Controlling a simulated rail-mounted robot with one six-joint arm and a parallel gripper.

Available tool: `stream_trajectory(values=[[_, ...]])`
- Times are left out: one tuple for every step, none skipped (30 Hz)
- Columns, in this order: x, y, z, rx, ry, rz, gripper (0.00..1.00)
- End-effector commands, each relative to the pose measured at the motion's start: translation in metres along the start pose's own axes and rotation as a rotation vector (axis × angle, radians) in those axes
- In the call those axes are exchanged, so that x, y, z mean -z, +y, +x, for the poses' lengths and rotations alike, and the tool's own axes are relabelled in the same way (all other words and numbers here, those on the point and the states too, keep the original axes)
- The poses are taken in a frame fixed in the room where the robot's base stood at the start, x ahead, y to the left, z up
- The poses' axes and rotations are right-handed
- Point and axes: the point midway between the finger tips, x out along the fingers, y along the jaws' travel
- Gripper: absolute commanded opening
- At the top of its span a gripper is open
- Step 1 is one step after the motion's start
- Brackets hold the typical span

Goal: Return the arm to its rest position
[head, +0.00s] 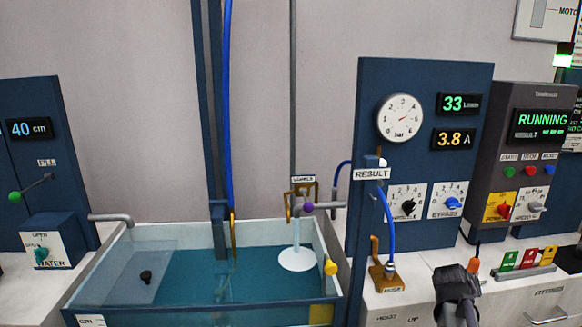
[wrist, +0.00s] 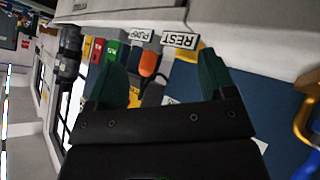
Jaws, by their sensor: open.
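My gripper (head: 457,283) shows as a dark shape at the lower right of the head view, low in front of the counter beside the orange-handled tool. In the wrist view my gripper (wrist: 162,62) has its two dark green fingers spread apart with nothing held between them. Beyond the fingers, an orange object with a dark cable (wrist: 149,64) stands near a label reading REST (wrist: 181,40). The orange object also shows in the head view (head: 475,265), just above my gripper, apart from the fingers as far as I can tell.
A water tank (head: 150,300) stands at centre left with a white stream falling into it. A dark blue gauge panel (head: 425,85) and a grey control box reading RUNNING (head: 540,95) stand at right. A blue hose (head: 390,230) runs down to a brass fitting (head: 386,278) left of my gripper.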

Motion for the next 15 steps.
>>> stream_trajectory(values=[[-0.023, -0.025, -0.037, 0.085, -0.141, 0.000, 0.77], [-0.039, -0.043, -0.055, 0.142, -0.231, -0.006, 0.77], [-0.058, -0.066, -0.082, 0.219, -0.343, -0.022, 0.77], [-0.071, -0.082, -0.103, 0.276, -0.418, -0.041, 0.77], [-0.083, -0.096, -0.125, 0.331, -0.486, -0.063, 0.77], [-0.096, -0.113, -0.154, 0.400, -0.563, -0.097, 0.77], [-0.104, -0.124, -0.175, 0.445, -0.608, -0.124, 0.77], [-0.111, -0.134, -0.194, 0.486, -0.641, -0.150, 0.77], [-0.115, -0.146, -0.217, 0.530, -0.663, -0.182, 0.77], [-0.116, -0.155, -0.232, 0.556, -0.657, -0.204, 0.77], [-0.115, -0.162, -0.244, 0.569, -0.648, -0.229, 0.77], [-0.113, -0.170, -0.254, 0.577, -0.638, -0.258, 0.77], [-0.112, -0.174, -0.257, 0.581, -0.633, -0.272, 0.77], [-0.112, -0.178, -0.259, 0.584, -0.630, -0.282, 0.77], [-0.112, -0.181, -0.260, 0.585, -0.628, -0.288, 0.77]])
